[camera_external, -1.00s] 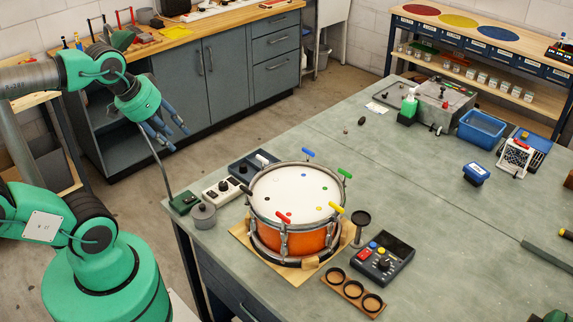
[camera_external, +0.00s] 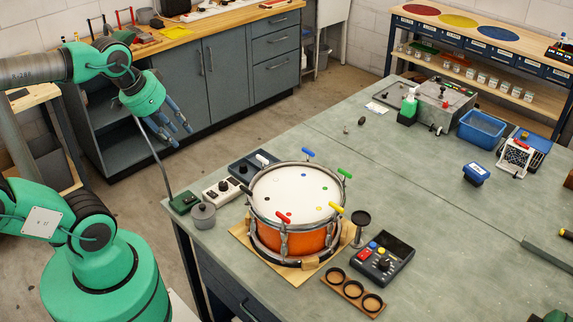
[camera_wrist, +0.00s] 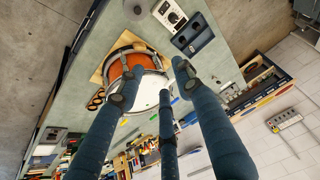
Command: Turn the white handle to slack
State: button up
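The orange drum (camera_external: 290,240) stands upright on the bench with several coloured handles around its rim. The white handle (camera_external: 262,159) is at the drum's back left rim, between the black handle (camera_external: 247,190) and the blue handle (camera_external: 308,152). My gripper (camera_external: 170,131) is in the air, left of the drum and apart from it, with its fingers spread and empty. In the wrist view the spread blue fingers cover parts of the drum (camera_wrist: 130,68) and its white head (camera_wrist: 151,90). I cannot make out the white handle there.
A dark box (camera_external: 243,169), a white switch box (camera_external: 221,191) and a grey cylinder (camera_external: 203,215) stand left of the drum. A black stand (camera_external: 360,226), a control box (camera_external: 381,262) and a wooden ring holder (camera_external: 352,292) are at its right.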

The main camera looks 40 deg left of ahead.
jog(key=w+d+r+m+g+p, duration=0.1)
jog(key=w+r+m+g+p, duration=0.1)
jog(key=w+r+m+p, duration=0.25)
jog(key=m+g+h+p, duration=0.3)
jog(key=m+h+p, duration=0.1)
jog(key=m+p, duration=1)
send_over(260, 158)
jog(key=a+p, duration=0.1)
jog(key=a, duration=0.5)
notch_tip(260, 158, down, 8)
jog(key=n, duration=0.1)
jog(key=shift+w+d+r, duration=0.1)
jog(key=shift+d+r, duration=0.05)
jog(key=shift+d, duration=0.05)
jog(key=x, duration=0.7)
jog(key=p+x, duration=0.1)
jog(key=x, duration=0.5)
jog(key=shift+s+d+f, duration=0.25)
jog(key=shift+d+f, duration=0.05)
grip_shut()
